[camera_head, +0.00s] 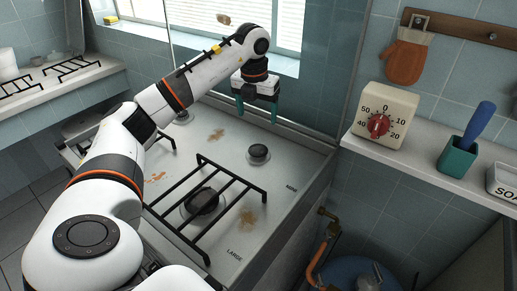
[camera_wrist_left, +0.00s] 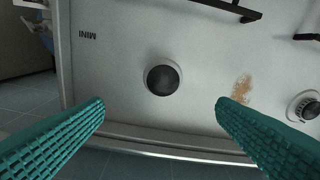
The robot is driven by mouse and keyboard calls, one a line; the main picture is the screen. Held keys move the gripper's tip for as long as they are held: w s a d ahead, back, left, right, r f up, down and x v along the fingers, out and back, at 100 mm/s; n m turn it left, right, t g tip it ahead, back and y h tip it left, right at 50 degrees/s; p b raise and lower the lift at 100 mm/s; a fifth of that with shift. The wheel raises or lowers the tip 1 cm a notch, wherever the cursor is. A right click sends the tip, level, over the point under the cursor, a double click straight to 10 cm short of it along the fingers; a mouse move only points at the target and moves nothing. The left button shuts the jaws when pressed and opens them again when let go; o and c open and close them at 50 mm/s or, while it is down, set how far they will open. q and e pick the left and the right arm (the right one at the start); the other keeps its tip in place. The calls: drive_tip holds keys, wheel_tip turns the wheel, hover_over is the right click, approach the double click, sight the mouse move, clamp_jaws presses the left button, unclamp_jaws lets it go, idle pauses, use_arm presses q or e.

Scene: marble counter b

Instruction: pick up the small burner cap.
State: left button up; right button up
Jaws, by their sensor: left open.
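The small burner cap (camera_head: 258,151) is a dark round disc sitting on its small burner on the stove top, near the stove's right side. It also shows in the left wrist view (camera_wrist_left: 163,78), close to the "MINI" marking. My left gripper (camera_head: 257,112) is open and empty, with teal ribbed fingers pointing down. It hangs above the stove, beyond the cap in the head view and apart from it. In the left wrist view the two fingertips (camera_wrist_left: 161,104) are spread wide, with the cap in line with the gap between them. My right gripper is not shown.
A black grate (camera_head: 215,168) stands over the large burner (camera_head: 203,201). Brown stains mark the stove top. A tiled wall and window sill lie behind the gripper. A shelf at the right holds a timer (camera_head: 385,115) and a teal cup (camera_head: 458,158). The surface around the cap is clear.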

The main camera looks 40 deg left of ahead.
use_arm(q)
hover_over(258, 149)
drive_tip(key=f, duration=0.7)
drive_tip(key=shift+s+d+f, duration=0.25)
drive_tip(key=shift+f, duration=0.1)
drive_tip(key=f, duration=0.2)
drive_tip(key=f+p, duration=0.1)
drive_tip(key=f, duration=0.2)
drive_tip(key=shift+w+a, duration=0.1)
drive_tip(key=shift+a, duration=0.1)
drive_tip(key=c, duration=1.1)
